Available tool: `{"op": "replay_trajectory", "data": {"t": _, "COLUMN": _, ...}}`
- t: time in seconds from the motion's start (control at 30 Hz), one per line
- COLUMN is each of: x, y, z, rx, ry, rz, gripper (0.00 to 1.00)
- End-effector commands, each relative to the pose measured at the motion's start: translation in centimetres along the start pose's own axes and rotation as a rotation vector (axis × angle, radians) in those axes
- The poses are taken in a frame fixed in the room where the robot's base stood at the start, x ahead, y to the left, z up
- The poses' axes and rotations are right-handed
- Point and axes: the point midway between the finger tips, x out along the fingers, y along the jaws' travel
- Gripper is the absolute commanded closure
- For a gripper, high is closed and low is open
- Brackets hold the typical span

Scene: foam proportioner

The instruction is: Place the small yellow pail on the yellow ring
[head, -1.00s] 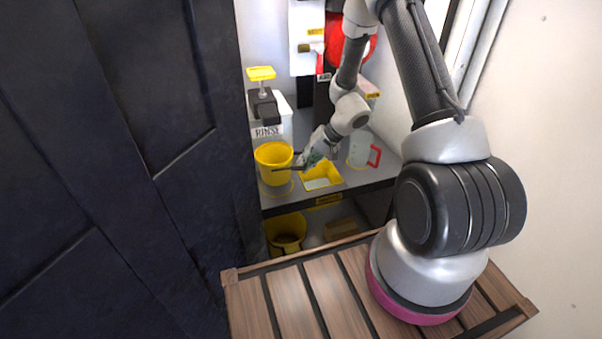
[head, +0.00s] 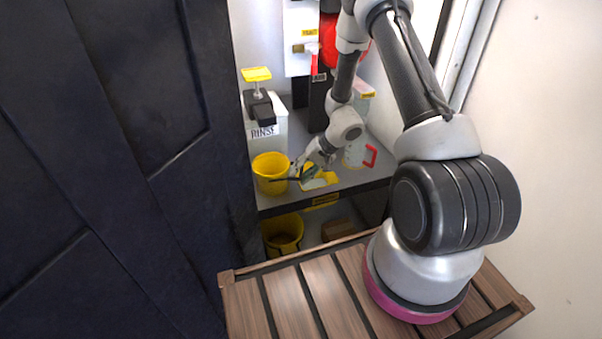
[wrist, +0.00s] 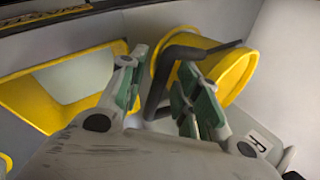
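The small yellow pail (head: 268,174) stands upright on the grey bench at the left, below the rinse container. It also shows in the wrist view (wrist: 235,75), where its dark bent handle (wrist: 156,95) passes between my fingers. My gripper (head: 306,173) is just right of the pail; in the wrist view (wrist: 158,92) its green-padded fingers stand apart, with narrow gaps beside the handle. The yellow ring is hidden now; the pail covers the spot where its outline showed earlier. I cannot see whether the pail is exactly centred on it.
A yellow square frame (wrist: 40,105) lies beside my gripper. A white container marked RINSE (head: 268,140) stands behind the pail, and a clear jug with a red handle (head: 370,156) stands to the right. A larger yellow bucket (head: 284,235) is below the bench. A dark door borders the left.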

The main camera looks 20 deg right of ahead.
Motion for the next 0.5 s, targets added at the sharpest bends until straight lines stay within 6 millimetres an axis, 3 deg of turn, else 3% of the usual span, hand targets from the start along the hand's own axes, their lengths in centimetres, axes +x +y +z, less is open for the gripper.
{"op": "replay_trajectory", "data": {"t": 0.17, "x": -1.1, "y": -0.1, "z": -0.1, "rx": -0.001, "ry": 0.002, "rz": -0.001, "gripper": 0.68}}
{"op": "replay_trajectory", "data": {"t": 0.5, "x": -8.3, "y": -0.1, "z": -0.1, "rx": -0.001, "ry": 0.004, "rz": -0.001, "gripper": 0.68}}
